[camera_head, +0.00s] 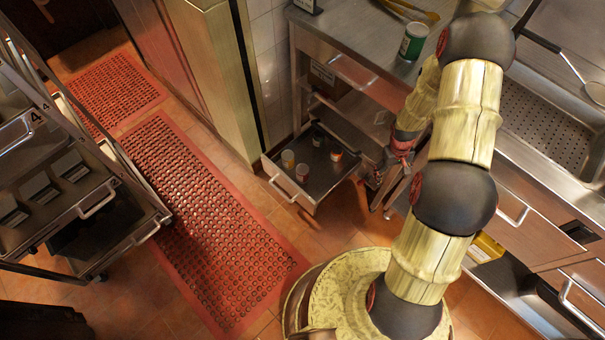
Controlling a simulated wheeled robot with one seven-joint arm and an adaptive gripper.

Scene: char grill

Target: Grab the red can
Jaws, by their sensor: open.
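An open drawer (322,188) below the counter holds several small containers. One with red and white on it, perhaps the red can (336,154), stands near the drawer's right side. An orange-and-white jar (302,172) and a yellowish jar (288,158) stand to its left, and a dark one (318,139) stands behind. My gripper (375,180) hangs just right of the drawer, pointing down, apart from the can. It is open and looks empty; its fingers are small and partly hard to make out.
A green can (414,42) stands on the steel counter (350,28) above the drawer. A metal rack (70,190) stands at the left. Red perforated mats (200,220) cover the floor between. Steel drawers (545,215) line the right side.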

